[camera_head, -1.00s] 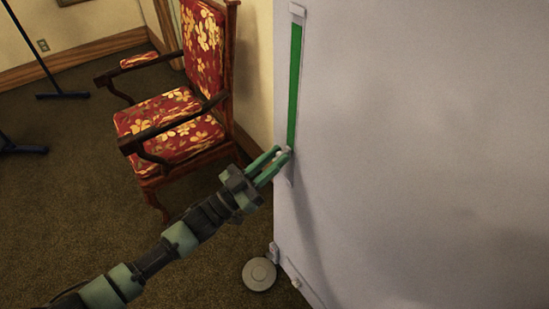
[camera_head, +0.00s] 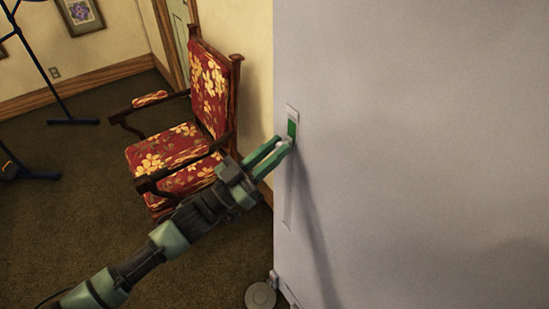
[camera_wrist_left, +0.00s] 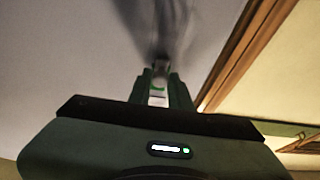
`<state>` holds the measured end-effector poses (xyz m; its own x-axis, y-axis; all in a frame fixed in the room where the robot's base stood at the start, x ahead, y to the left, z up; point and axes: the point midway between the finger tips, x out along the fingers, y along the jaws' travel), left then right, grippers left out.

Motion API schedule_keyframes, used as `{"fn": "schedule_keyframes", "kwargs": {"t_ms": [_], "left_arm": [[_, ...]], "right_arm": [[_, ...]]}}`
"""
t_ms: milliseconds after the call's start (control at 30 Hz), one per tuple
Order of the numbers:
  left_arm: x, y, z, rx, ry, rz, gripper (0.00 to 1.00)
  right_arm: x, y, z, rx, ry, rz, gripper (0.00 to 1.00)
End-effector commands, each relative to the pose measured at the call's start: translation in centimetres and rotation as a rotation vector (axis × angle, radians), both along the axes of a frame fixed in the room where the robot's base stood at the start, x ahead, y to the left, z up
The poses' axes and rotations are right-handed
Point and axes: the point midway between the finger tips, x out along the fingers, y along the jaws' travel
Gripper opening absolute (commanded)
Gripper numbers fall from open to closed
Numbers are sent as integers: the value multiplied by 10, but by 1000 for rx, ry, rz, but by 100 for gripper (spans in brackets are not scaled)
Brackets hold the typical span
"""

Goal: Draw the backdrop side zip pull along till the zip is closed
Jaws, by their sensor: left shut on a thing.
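The pale backdrop (camera_head: 420,150) fills the right side of the head view. Its side zip runs up near the left edge. A short green strip of the open zip (camera_head: 292,129) shows just under its top end. Below it the track (camera_head: 288,200) is pale, with no green. My left gripper (camera_head: 284,146) is shut on the small pale zip pull (camera_head: 286,141), at the lower end of the green strip. In the left wrist view, the pull (camera_wrist_left: 158,98) shows between the fingers, partly hidden by them. My right gripper is not in view.
A red floral armchair (camera_head: 180,150) stands left of the backdrop, behind my left arm. A round grey disc (camera_head: 261,296) lies on the carpet by the backdrop's foot. Dark stand legs (camera_head: 72,121) are at far left. Open carpet lies at lower left.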

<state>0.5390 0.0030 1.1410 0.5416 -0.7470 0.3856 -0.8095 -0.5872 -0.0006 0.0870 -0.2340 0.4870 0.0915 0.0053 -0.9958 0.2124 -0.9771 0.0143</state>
Motion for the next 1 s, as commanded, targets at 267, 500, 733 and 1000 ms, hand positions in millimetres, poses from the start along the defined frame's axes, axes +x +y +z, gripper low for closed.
{"fn": "schedule_keyframes", "kwargs": {"t_ms": [267,500,733,1000], "left_arm": [[0,0,47,2,0,0,0],[0,0,53,3,3,1,0],[0,0,52,3,3,1,0],[0,0,52,3,3,1,40]], "right_arm": [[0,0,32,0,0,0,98],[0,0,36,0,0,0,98],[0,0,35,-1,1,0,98],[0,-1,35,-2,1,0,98]]}}
